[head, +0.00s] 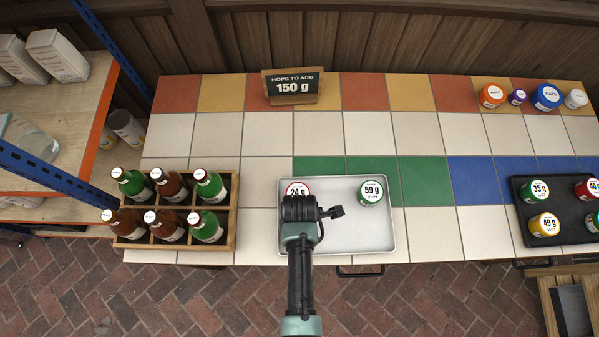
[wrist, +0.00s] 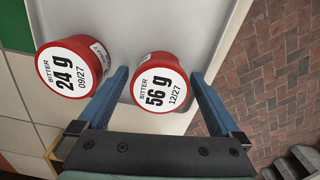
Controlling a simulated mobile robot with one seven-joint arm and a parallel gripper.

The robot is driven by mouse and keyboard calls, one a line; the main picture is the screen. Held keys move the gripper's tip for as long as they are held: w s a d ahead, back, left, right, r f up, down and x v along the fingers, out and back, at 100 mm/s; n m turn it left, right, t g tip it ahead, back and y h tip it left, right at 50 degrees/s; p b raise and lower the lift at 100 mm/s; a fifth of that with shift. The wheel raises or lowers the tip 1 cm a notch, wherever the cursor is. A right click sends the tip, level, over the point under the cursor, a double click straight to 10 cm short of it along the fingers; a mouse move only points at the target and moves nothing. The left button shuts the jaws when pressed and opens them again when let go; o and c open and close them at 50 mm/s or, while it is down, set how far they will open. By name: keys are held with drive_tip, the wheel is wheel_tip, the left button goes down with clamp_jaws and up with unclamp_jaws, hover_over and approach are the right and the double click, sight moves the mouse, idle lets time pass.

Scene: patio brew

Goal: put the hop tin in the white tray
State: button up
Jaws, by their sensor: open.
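The white tray (head: 345,232) stands at the front middle of the tiled counter. In it are a red tin marked 24 g (head: 297,190) at the back left and a green tin marked 59 g (head: 371,192) at the back right. The wrist view shows the 24 g tin (wrist: 72,72) and a second red tin marked BITTER 56 g (wrist: 158,84), also within the tray. My gripper (wrist: 160,76) is open, with its blue fingers on either side of the 56 g tin. In the head view my arm hides the 56 g tin.
A dark tray (head: 566,218) with several hop tins, including 35 g (head: 535,191) and 49 g (head: 544,225), lies at right. A wooden crate of bottles (head: 232,216) stands left of the white tray. A sign (head: 292,88) reads 150 g. Several jars (head: 546,96) stand at the back right.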

drive_tip(key=shift+r, duration=0.1)
wheel_tip(320, 180, up, 11)
drive_tip(key=p, duration=0.1)
drive_tip(key=w+r+m+t, duration=0.35)
drive_tip(key=w+r, duration=0.45)
drive_tip(key=r, duration=0.3)
drive_tip(key=w+r+m+t, duration=0.3)
drive_tip(key=w+r+t, duration=0.3)
drive_tip(key=r, duration=0.4)
drive_tip(key=w+r+m+t, duration=0.3)
drive_tip(key=w+r, duration=0.6)
drive_tip(key=r, duration=0.2)
wheel_tip(320, 180, up, 25)
drive_tip(key=s+m+t, duration=0.2)
drive_tip(key=m+t, duration=0.4)
drive_tip(key=t, duration=0.2)
drive_tip(key=s+r+m+t, duration=0.2)
drive_tip(key=s+r, duration=0.3)
drive_tip(key=r, duration=0.3)
drive_tip(key=s+r+m+t, duration=0.2)
drive_tip(key=s+r+t, duration=0.3)
drive_tip(key=r, duration=0.3)
drive_tip(key=shift+s, duration=0.75)
